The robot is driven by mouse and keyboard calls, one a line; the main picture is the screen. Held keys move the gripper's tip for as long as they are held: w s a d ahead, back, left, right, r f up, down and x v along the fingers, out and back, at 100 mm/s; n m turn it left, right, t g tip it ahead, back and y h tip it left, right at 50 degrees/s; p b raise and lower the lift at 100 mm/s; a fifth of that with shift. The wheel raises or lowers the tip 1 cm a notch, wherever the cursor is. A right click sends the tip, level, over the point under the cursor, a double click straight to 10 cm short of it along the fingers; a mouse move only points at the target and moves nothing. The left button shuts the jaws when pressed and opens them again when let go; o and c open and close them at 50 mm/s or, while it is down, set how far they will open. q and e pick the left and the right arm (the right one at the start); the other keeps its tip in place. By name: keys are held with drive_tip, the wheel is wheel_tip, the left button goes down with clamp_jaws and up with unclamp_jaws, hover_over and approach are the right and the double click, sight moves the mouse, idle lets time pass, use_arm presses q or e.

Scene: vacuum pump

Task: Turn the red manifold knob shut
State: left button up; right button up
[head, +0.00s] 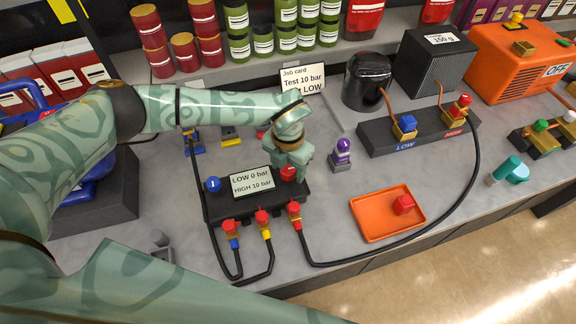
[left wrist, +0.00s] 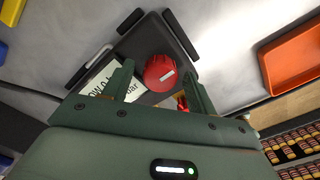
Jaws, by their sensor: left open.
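The red manifold knob (head: 288,173) sits on the right part of the black manifold (head: 262,207) and is partly hidden by my gripper in the head view. My left gripper (head: 291,166) points down over the knob. In the left wrist view its two open fingers (left wrist: 160,84) stand on either side of the knob, with visible gaps; contact is not seen. My right gripper is not in view.
A blue knob (head: 212,184) and a card (head: 252,181) reading LOW 0 bar, HIGH 10 bar are on the manifold. Red-handled valves (head: 263,219) with black hoses line its front. An orange tray (head: 378,233) and a purple-topped fitting (head: 342,153) stand to the right.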

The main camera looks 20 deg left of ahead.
use_arm(q)
drive_tip(key=c, duration=1)
